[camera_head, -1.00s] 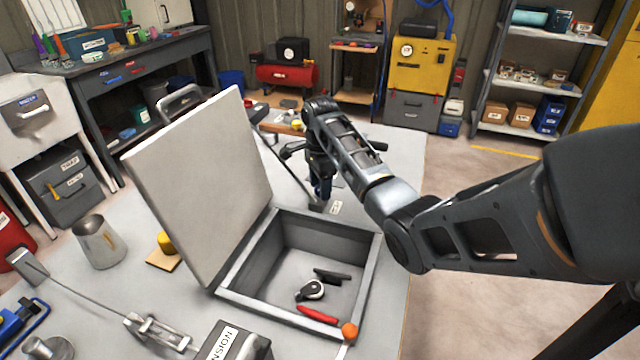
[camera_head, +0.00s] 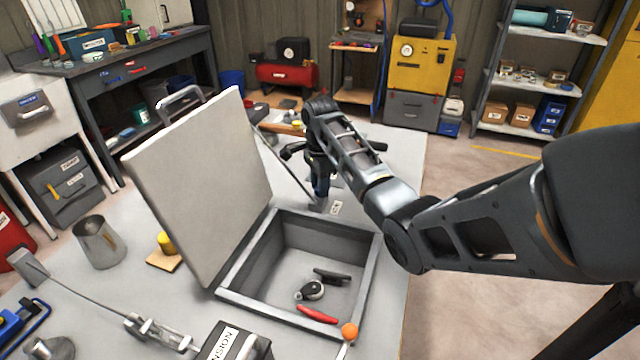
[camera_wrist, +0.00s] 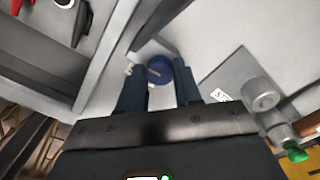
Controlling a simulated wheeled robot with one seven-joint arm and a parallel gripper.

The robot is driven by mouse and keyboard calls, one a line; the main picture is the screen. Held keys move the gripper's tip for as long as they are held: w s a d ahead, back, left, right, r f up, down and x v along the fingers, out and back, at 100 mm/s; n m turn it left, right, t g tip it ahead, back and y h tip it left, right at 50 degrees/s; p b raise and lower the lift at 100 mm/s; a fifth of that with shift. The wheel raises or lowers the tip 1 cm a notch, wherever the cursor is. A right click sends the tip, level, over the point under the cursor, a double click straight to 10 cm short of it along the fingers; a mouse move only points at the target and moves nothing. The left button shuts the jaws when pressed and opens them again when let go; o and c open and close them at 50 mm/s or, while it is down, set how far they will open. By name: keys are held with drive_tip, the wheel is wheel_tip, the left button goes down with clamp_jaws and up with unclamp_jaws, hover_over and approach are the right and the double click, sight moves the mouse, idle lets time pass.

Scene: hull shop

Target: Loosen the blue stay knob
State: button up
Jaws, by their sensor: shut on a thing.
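The blue stay knob (camera_wrist: 155,72) shows between my fingers in the wrist view, round, with a pale mark across its face. My gripper (camera_wrist: 160,90) is shut on it, one dark finger on each side. In the head view my gripper (camera_head: 320,190) points down at the table behind the box, and the knob is hidden there. The stay rod (camera_head: 287,165) runs slanting from the raised lid (camera_head: 200,185) down toward my gripper. The lid stands open, tilted back to the left of the grey box (camera_head: 228,297).
The box holds a black-and-white round part (camera_head: 311,291), a black piece (camera_head: 332,277) and a red-handled tool (camera_head: 317,314). A steel cup (camera_head: 98,243) and a yellow piece (camera_head: 166,243) stand left of the lid. A green-tipped metal fitting (camera_wrist: 280,128) lies right of my gripper.

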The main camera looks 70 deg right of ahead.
drive_tip(key=shift+r, duration=0.1)
drive_tip(key=n+p, duration=0.1)
drive_tip(key=n, duration=0.1)
drive_tip(key=shift+a+n+p, duration=0.1)
drive_tip(key=shift+n+p, duration=0.2)
drive_tip(key=n, duration=0.2)
drive_tip(key=shift+n, duration=0.3)
drive_tip(key=n, duration=1.2)
drive_tip(key=shift+n, duration=0.4)
drive_tip(key=n, duration=0.5)
drive_tip(key=shift+n, duration=0.3)
drive_tip(key=o, duration=1)
